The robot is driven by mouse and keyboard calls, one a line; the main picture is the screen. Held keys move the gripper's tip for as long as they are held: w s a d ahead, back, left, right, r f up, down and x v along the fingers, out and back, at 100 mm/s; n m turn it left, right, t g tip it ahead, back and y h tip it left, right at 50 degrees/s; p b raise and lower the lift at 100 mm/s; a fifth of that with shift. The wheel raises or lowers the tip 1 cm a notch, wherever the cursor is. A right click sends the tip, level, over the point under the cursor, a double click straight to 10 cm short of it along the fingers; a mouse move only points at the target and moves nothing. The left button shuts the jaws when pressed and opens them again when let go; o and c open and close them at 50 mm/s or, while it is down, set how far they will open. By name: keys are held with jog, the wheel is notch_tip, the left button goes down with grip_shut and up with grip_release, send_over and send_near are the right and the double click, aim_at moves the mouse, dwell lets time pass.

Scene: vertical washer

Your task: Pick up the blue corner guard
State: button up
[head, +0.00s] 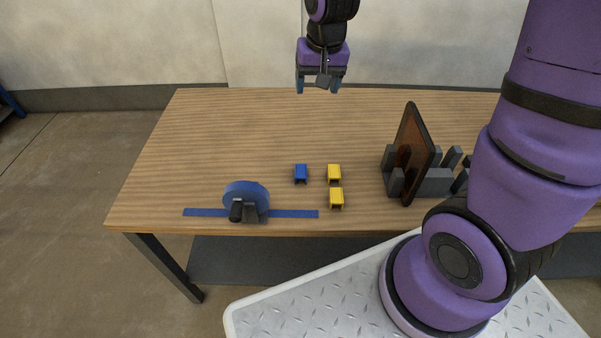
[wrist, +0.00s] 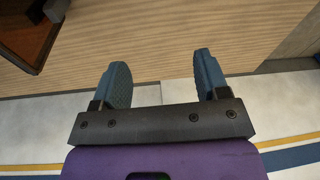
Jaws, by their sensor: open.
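The blue corner guard (head: 301,174) is a small blue block on the wooden table in the head view, just left of the upper of two yellow guards (head: 334,173). My gripper (head: 318,88) hangs high at the table's far edge in the head view, well apart from the blue guard. In the wrist view, its two blue fingers (wrist: 158,80) are spread with nothing between them. The blue guard does not show in the wrist view.
A second yellow guard (head: 336,198) lies nearer me. A blue tape roll (head: 246,197) stands at a blue strip (head: 293,214) along the front edge. A brown panel (head: 414,155) stands upright in a grey rack (head: 436,182) at right. The table's back left (head: 220,125) is clear.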

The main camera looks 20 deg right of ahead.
jog(key=g, duration=0.1)
send_over(301, 171)
notch_tip(301, 171, down, 10)
jog(key=shift+m+g, duration=0.5)
jog(key=shift+m, duration=0.4)
jog(key=f, duration=1)
jog(key=w+f, duration=0.1)
jog(key=f, duration=0.4)
jog(key=shift+a+f, duration=0.25)
jog(key=shift+a, duration=0.05)
jog(key=f, duration=0.2)
jog(key=s+f, duration=0.1)
jog(key=f, duration=0.1)
jog(key=shift+d, duration=0.3)
jog(key=shift+f, duration=0.7)
jog(key=c, duration=1)
